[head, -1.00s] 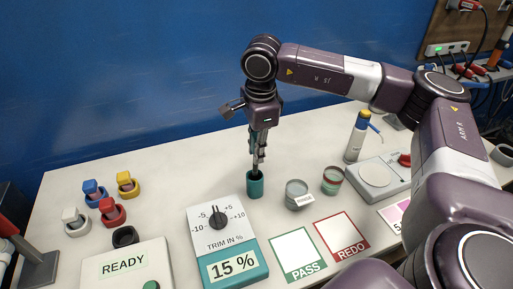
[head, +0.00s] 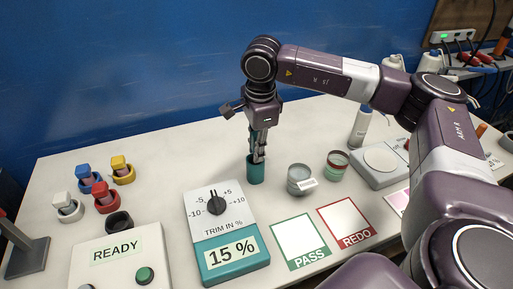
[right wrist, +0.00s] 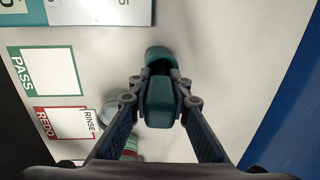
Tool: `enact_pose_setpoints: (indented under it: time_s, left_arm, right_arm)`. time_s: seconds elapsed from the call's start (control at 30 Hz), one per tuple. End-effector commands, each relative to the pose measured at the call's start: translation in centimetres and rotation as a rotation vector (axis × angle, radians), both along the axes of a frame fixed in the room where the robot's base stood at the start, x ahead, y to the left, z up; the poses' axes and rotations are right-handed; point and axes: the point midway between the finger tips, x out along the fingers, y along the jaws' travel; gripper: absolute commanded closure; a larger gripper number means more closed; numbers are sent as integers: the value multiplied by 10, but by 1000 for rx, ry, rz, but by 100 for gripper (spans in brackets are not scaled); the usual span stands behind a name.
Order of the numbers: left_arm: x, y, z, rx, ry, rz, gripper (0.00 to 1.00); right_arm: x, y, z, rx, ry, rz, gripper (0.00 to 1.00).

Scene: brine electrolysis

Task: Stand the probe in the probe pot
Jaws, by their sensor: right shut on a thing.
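My right gripper (head: 257,154) points down over the teal probe pot (head: 255,171), which stands upright on the bench. The gripper is shut on the probe, whose teal upper part (right wrist: 160,103) shows between the fingers in the right wrist view. The probe looks upright and in line with the pot, whose rim (right wrist: 157,52) shows just beyond it in that view. The probe's lower end is dark and mostly hidden, so I cannot tell how deep it sits in the pot. My left gripper is not in view.
The trim box (head: 228,231) stands just in front of the pot. The rinse jar (head: 299,180) and a striped jar (head: 337,165) stand to its right. PASS (head: 300,242) and REDO (head: 346,222) cards lie in front.

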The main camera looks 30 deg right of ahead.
Motion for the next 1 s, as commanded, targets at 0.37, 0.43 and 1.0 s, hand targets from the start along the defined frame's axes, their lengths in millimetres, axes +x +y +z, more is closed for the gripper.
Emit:
enact_pose_setpoints:
  time_s: [0.37, 0.43, 1.0]
  left_arm:
    - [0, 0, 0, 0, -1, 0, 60]
    - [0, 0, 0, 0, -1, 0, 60]
    - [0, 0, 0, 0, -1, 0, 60]
  right_arm:
    - [0, 0, 1, 0, -1, 0, 62]
    - [0, 0, 1, 0, 0, 0, 62]
    - [-7, 3, 67, 1, -5, 1, 62]
